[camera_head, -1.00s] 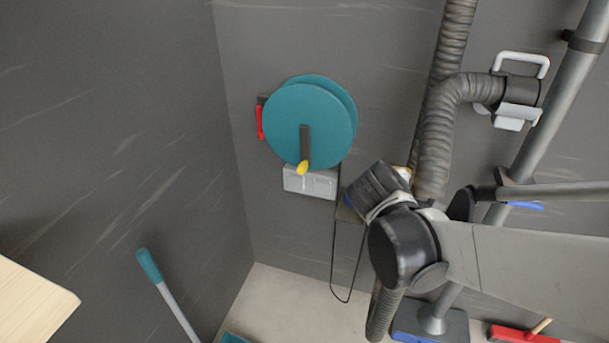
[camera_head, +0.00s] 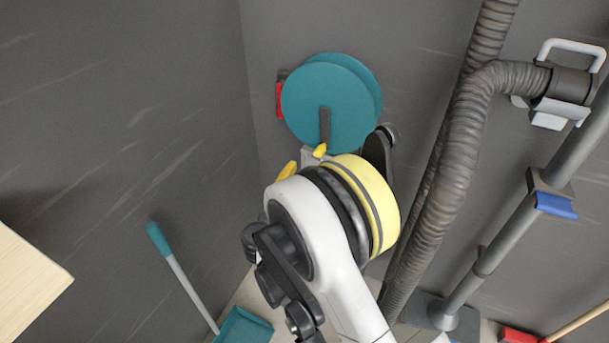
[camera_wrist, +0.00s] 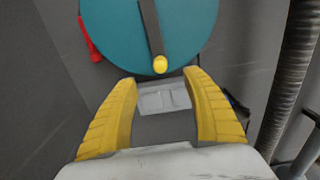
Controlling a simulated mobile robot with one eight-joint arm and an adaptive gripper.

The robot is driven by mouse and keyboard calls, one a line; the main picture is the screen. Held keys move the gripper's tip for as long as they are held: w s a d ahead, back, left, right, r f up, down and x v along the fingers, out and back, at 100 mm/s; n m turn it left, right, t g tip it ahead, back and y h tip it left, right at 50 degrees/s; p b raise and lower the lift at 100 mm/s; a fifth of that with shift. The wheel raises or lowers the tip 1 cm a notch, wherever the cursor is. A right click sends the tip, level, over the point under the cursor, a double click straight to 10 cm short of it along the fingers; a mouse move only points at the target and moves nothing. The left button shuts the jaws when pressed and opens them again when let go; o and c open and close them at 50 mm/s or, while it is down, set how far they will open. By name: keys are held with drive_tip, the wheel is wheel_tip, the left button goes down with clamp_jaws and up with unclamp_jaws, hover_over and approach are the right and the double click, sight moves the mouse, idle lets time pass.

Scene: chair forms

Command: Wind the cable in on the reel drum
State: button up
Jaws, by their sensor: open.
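The teal reel drum (camera_head: 322,95) is mounted on the grey wall, and it also shows at the top of the wrist view (camera_wrist: 115,35). A dark crank arm (camera_head: 325,122) runs down its face to a yellow knob (camera_head: 320,151), seen in the wrist view (camera_wrist: 160,64) just beyond the space between my fingertips. My gripper (camera_wrist: 163,78) is open and empty, its yellow fingers apart below the knob. In the head view my wrist hides most of the gripper. The cable is hidden or cannot be made out now.
A red lever (camera_wrist: 90,42) sits at the drum's left. A grey wall box (camera_wrist: 163,97) is below the drum. A thick ribbed hose (camera_head: 450,160) hangs to the right. A teal-handled dustpan (camera_head: 242,326) stands at lower left, and a wooden edge (camera_head: 30,285) juts in at far left.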

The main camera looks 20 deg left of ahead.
sight(317, 155)
drive_tip(key=w, duration=1)
drive_tip(key=shift+d, duration=0.4)
drive_tip(key=c, duration=1.1)
drive_tip(key=shift+c, duration=0.2)
drive_tip(key=o, duration=0.5)
drive_tip(key=shift+s, duration=0.1)
